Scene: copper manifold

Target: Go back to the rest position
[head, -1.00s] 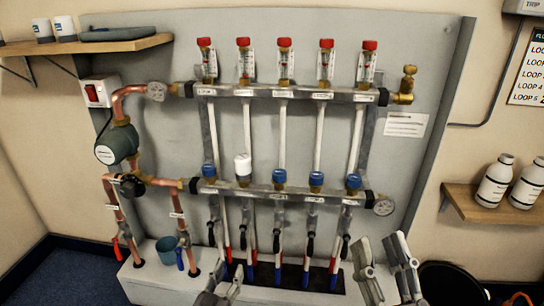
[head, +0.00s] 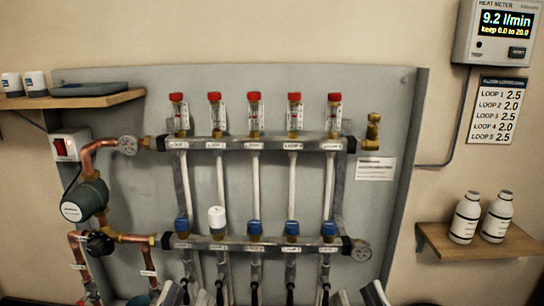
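My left gripper (head: 188,296) shows only by its fingertips at the bottom edge, below the lower manifold bar. My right gripper (head: 358,297) also shows only by its fingertips at the bottom edge, further right. Each pair of fingertips stands apart, with nothing seen between them. The rest of both grippers and arms is out of the frame. The copper and steel manifold (head: 250,144) is mounted on a grey panel, with red-topped flow gauges above and a lower row of blue caps and one white cap (head: 217,218).
A pump (head: 84,201) and copper pipes stand at the left. A shelf (head: 75,101) with two cups is upper left. A right shelf (head: 480,243) holds two white bottles. A heat meter (head: 508,32) reads 9.2 l/min, above a loop chart (head: 497,110).

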